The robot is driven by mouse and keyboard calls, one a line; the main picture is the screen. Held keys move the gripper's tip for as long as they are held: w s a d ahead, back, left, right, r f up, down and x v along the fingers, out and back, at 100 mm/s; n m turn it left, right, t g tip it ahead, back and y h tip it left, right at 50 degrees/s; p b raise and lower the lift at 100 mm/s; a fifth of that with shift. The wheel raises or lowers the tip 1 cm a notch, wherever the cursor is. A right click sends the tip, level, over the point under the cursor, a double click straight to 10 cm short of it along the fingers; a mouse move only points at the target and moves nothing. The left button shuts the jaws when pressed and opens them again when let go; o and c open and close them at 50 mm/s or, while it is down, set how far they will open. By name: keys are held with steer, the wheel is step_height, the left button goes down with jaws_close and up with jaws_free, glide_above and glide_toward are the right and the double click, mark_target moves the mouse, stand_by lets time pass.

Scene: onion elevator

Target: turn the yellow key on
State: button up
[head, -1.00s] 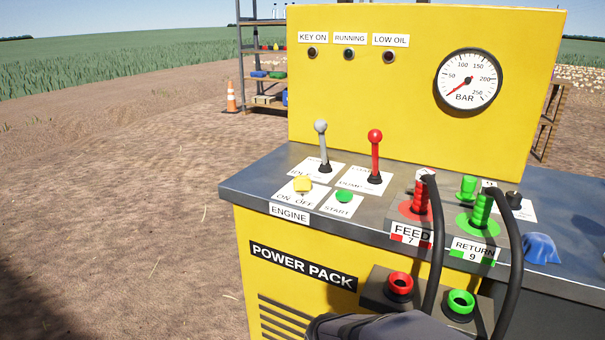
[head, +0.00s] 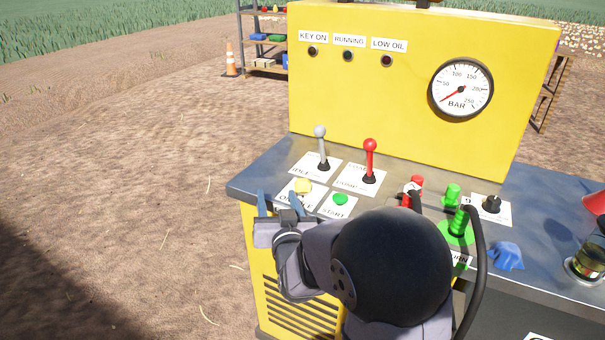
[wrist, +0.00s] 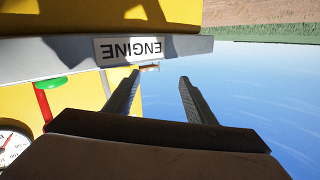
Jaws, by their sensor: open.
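The yellow key (head: 303,186) sits on its ON/OFF card on the console top, left of the green START button (head: 340,199). The card's lettering is partly hidden by my gripper. My gripper (head: 279,197) is open and empty at the console's front edge, in front of and a little left of the key. In the wrist view, which is upside down, the two fingers stand apart (wrist: 160,76). A small tan edge, probably the key (wrist: 150,68), shows near the left fingertip under the ENGINE label (wrist: 130,49). I cannot tell whether they touch.
A grey lever (head: 321,148) and a red lever (head: 370,160) stand behind the key and START button. The KEY ON lamp (head: 313,51) looks dark. Hose couplings and a black hose (head: 478,260) are to the right. Open ground lies left of the console.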

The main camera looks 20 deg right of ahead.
mark_target(302, 187)
steer(key=s+d+h, duration=0.1)
steer(key=d, duration=0.1)
steer(key=d+h, duration=0.1)
steer(key=d, duration=0.1)
steer(key=s+d+h+p, duration=0.1)
steer(key=shift+s+d+f, duration=0.1)
steer(key=shift+s+d, duration=0.2)
steer(key=shift+d, duration=0.1)
steer(key=shift+p+x, duration=0.35)
steer(key=shift+x, duration=3.3)
steer(key=c, duration=1)
